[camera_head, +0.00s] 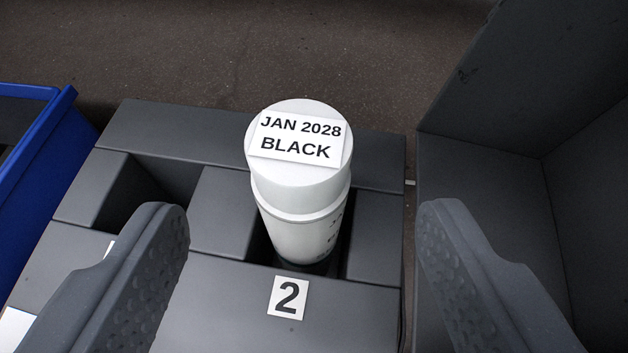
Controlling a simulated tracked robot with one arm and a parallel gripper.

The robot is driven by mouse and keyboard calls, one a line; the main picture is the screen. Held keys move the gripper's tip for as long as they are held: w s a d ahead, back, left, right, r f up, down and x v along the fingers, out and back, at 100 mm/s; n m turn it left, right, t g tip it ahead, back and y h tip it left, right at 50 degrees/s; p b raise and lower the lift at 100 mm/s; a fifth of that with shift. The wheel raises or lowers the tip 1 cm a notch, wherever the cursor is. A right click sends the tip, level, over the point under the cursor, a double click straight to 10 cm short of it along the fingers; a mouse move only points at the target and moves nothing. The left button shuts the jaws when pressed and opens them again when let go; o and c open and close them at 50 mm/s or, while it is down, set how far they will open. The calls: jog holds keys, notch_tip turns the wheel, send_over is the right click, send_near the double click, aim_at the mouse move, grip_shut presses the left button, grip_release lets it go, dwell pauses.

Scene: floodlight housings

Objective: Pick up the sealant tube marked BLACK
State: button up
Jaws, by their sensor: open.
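The white sealant tube (303,196) stands upright in a slot of a grey rack (330,326). The label on its cap reads "JAN 2028 BLACK". Its lower end is hidden in the slot. A "2" label (287,297) is on the rack just in front of that slot. My gripper (307,222) is open and empty. Its left finger is in front and to the left of the tube, its right finger to the right, both apart from it.
An empty slot (165,178) lies left of the tube, partly behind my left finger. A blue bin (45,165) stands at the far left. A tall grey open housing (505,170) stands close on the right. Bare dark floor (250,50) shows behind the rack.

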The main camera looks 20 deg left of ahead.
aim_at(300, 133)
jog(key=x, duration=0.3)
jog(key=shift+w+a+f+b, duration=0.15)
jog(key=shift+a+b, duration=0.1)
jog(key=shift+b, duration=0.15)
jog(key=shift+b+x, duration=1.4)
jog(key=shift+x, duration=1.15)
jog(key=shift+w+d, duration=0.1)
jog(key=shift+c, duration=0.3)
grip_shut()
